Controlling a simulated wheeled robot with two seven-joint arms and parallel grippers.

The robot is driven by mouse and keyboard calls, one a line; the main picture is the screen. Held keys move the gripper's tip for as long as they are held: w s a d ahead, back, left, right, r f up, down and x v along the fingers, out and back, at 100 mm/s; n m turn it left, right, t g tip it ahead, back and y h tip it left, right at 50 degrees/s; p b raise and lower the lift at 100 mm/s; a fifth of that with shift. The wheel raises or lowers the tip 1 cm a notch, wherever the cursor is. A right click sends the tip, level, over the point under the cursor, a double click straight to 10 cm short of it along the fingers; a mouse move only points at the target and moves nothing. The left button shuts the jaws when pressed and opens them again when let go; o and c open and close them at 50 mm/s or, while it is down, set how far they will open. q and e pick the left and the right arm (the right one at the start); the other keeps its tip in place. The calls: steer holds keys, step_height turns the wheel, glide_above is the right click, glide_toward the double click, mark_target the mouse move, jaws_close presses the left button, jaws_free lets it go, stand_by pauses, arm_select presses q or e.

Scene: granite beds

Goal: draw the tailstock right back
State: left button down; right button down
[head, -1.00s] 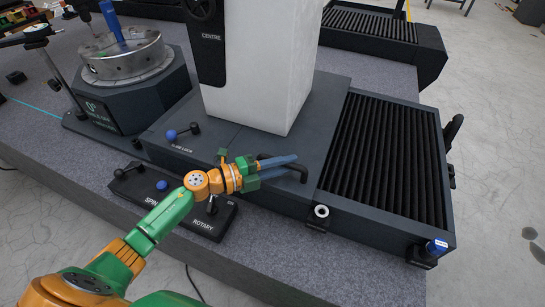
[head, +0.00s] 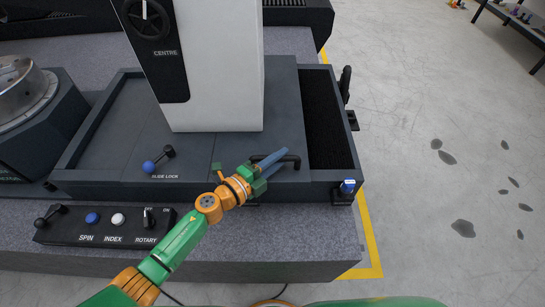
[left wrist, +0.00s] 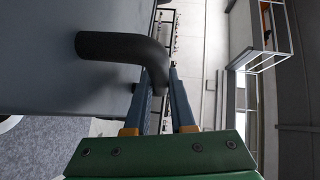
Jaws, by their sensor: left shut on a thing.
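The tailstock is a tall white column (head: 215,70) with a black front panel marked CENTRE and a handwheel. It stands on a dark sliding plate (head: 282,105) on the bed. A bent black handle (head: 296,163) sticks out at the plate's front right. My left gripper (head: 281,158) is shut on this handle, and in the left wrist view the handle (left wrist: 118,45) runs in between the two blue-grey fingers. The slide lock lever (head: 166,154), with a blue knob, sits left of the gripper on the bed front. My right gripper is not in view.
A narrow strip of black bellows (head: 325,120) shows right of the plate. A blue-capped fitting (head: 348,187) is at the bed's front right corner. A control panel (head: 105,228) lies at front left, near a round metal table (head: 18,85). Floor to the right is clear.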

arm_select(q)
steer(key=c, duration=0.8)
jaws_free()
steer(key=shift+w+a, duration=0.1)
steer(key=shift+o, duration=0.2)
steer(key=f+v, duration=0.1)
steer(key=v, duration=0.6)
steer(key=shift+r, duration=0.4)
